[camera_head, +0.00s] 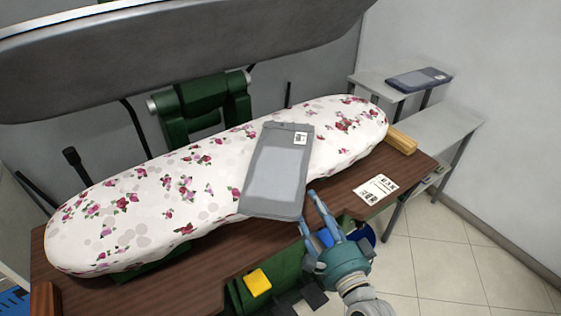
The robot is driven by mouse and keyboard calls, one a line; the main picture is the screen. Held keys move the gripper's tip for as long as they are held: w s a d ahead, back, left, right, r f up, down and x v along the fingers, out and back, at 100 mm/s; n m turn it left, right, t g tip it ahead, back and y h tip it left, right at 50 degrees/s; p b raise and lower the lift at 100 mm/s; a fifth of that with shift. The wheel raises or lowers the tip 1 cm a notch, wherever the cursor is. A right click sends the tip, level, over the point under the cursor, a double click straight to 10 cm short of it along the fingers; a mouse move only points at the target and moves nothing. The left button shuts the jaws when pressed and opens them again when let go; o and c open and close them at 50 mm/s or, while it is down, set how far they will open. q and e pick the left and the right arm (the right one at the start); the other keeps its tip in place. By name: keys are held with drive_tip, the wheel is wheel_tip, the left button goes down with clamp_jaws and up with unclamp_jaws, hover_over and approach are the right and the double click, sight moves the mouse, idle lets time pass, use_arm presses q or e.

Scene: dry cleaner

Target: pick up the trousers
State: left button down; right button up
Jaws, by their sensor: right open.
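The grey folded piece (276,178), which looks like the trousers, lies flat across the floral ironing board (140,200). It has a white label near its top right corner. Its near edge hangs slightly over the board's front. My right gripper (312,208) is open and empty, just in front of the near right corner of the grey piece. Its fingers point up and away from me, close to that corner; I cannot tell if they touch it. My left gripper is not in view.
The padded press lid (190,60) hangs raised above the board. A white label sheet (375,189) lies on the wooden table (340,195). A darker folded item (419,79) lies on a grey bench (440,135) at the back right. Tiled floor is clear at right.

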sight(299, 184)
drive_tip(key=p+x, duration=0.2)
drive_tip(key=x, duration=0.6)
drive_tip(key=shift+w+a+f, duration=0.15)
drive_tip(key=shift+w+a, duration=0.05)
drive_tip(key=shift+a, duration=0.05)
drive_tip(key=shift+w+a+f, duration=0.1)
drive_tip(key=shift+w, duration=0.2)
drive_tip(key=shift+c, duration=0.7)
clamp_jaws()
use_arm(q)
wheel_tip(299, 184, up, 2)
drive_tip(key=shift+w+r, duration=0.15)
